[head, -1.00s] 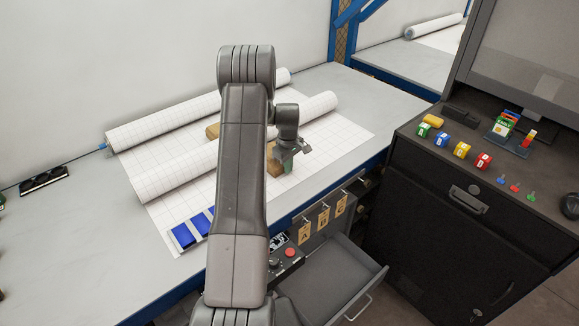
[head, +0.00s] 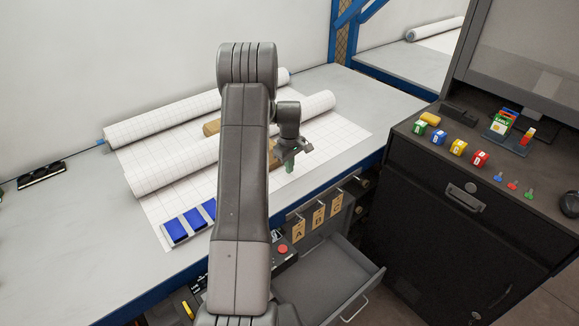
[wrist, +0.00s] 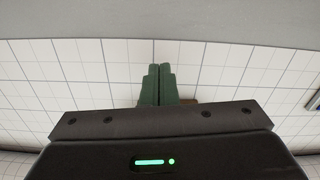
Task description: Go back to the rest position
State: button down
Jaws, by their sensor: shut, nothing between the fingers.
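My gripper (head: 289,165) hangs over the gridded white sheet on the workbench, near the bench's front edge. In the wrist view its green fingertips (wrist: 158,86) are pressed together with nothing between them. A wooden piece (head: 274,156) shows just left of the fingers, partly hidden by my arm. In the wrist view a brown bit of it shows beside the fingers (wrist: 188,101). I cannot tell whether the fingers touch it.
Paper rolls (head: 160,122) lie across the workbench (head: 135,232). Blue blocks (head: 190,223) sit on the sheet's near left. An open drawer (head: 335,280) juts out below the bench. A dark cabinet (head: 450,200) at right carries lettered cubes (head: 458,148).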

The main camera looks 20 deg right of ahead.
notch_tip(320, 180, up, 10)
jog(key=b, duration=0.1)
jog(key=shift+w+a+f, duration=0.15)
jog(key=shift+w, duration=0.15)
jog(key=shift+f, duration=0.15)
